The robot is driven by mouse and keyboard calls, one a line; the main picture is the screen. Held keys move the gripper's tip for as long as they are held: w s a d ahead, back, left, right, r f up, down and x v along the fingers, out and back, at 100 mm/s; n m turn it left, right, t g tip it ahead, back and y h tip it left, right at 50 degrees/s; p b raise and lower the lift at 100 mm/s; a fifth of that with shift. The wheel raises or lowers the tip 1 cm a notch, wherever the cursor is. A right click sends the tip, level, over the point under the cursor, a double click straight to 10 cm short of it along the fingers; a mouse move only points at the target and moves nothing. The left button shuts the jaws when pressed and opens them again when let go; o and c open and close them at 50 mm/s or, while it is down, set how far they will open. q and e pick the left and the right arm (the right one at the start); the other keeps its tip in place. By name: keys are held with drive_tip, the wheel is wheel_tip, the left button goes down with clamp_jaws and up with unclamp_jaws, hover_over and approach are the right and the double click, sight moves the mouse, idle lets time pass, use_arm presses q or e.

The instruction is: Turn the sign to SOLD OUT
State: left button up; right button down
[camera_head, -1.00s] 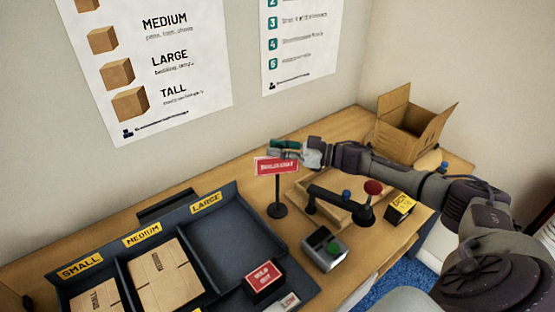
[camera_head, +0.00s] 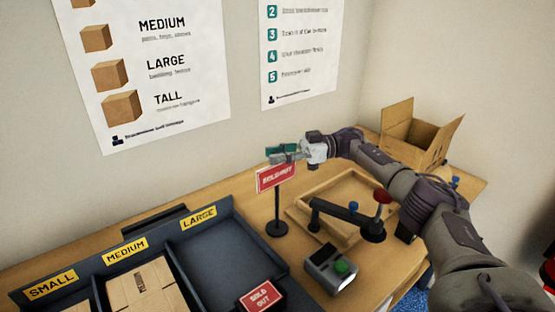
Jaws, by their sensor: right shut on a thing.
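The sign (camera_head: 276,178) is a small red plate with blurred white lettering, on a thin black post (camera_head: 277,214) with a round base. It stands on the wooden bench, and its red side faces me. My right gripper (camera_head: 287,153) reaches in from the right and is shut at the sign's top edge. A teal piece (camera_head: 281,149) shows at the fingertips above the red plate. I cannot tell if it belongs to the sign or the gripper. The fingers partly hide the sign's top. My left gripper is not in view.
A red SOLD OUT block (camera_head: 262,297) lies by the dark sorting tray (camera_head: 215,264). Posters hang behind.

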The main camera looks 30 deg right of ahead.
drive_tip(key=c, duration=0.9)
unclamp_jaws()
drive_tip(key=shift+a, duration=0.1)
drive_tip(key=shift+c, duration=0.2)
drive_tip(key=shift+d, duration=0.3)
drive_tip(key=v, duration=0.7)
